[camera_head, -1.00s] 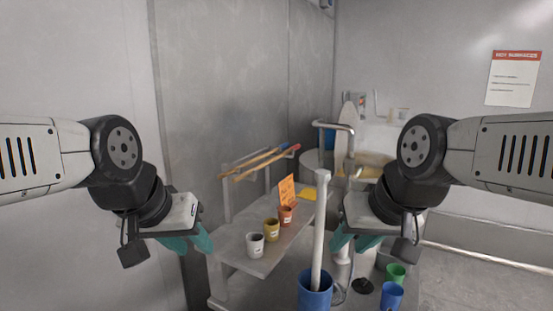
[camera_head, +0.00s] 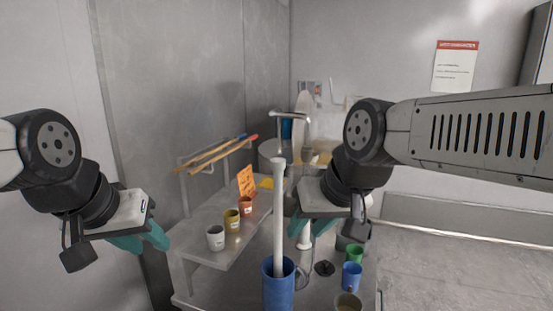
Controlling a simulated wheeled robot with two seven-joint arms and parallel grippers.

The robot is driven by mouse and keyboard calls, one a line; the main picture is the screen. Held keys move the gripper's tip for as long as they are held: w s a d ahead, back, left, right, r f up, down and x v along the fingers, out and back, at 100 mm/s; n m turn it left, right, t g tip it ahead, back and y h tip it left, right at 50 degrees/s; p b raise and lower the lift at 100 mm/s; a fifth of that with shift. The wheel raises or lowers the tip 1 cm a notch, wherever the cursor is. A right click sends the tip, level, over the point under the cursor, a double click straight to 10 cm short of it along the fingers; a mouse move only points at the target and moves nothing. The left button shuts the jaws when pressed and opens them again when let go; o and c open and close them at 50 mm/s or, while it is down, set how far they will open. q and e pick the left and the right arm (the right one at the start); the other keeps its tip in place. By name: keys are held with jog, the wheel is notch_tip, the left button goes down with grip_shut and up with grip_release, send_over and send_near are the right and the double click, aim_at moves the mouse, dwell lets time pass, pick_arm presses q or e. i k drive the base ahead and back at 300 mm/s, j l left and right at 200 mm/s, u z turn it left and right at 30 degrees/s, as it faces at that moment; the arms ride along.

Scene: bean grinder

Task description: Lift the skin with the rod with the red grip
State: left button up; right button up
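Two wooden rods lie side by side on a rack at the left of the bench. The nearer rod, with the red grip (camera_head: 252,140), rests beside the one with the blue grip (camera_head: 240,137). A pale yellow surface (camera_head: 322,158), possibly the skin, shows at the round vat behind my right arm; its details are hidden. My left gripper (camera_head: 145,241) is open and empty, in front of the bench and left of the cups. My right gripper (camera_head: 312,228) appears open and empty, just right of the white pole. Neither gripper touches a rod.
A white pole (camera_head: 279,215) stands in a blue jug (camera_head: 278,288). White (camera_head: 215,238), yellow (camera_head: 232,222) and orange (camera_head: 246,206) cups and an orange sign (camera_head: 247,181) stand on the left shelf. Green (camera_head: 354,254) and blue (camera_head: 352,276) cups stand at right. Floor right of the bench is clear.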

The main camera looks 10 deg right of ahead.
aim_at(255, 137)
jog(key=l+u, duration=0.25)
jog(key=u, duration=0.25)
jog(key=l+u, duration=0.2)
jog(key=u, duration=0.3)
jog(key=k+l+u, duration=0.1)
jog(key=u, duration=0.35)
jog(key=k+l, duration=0.05)
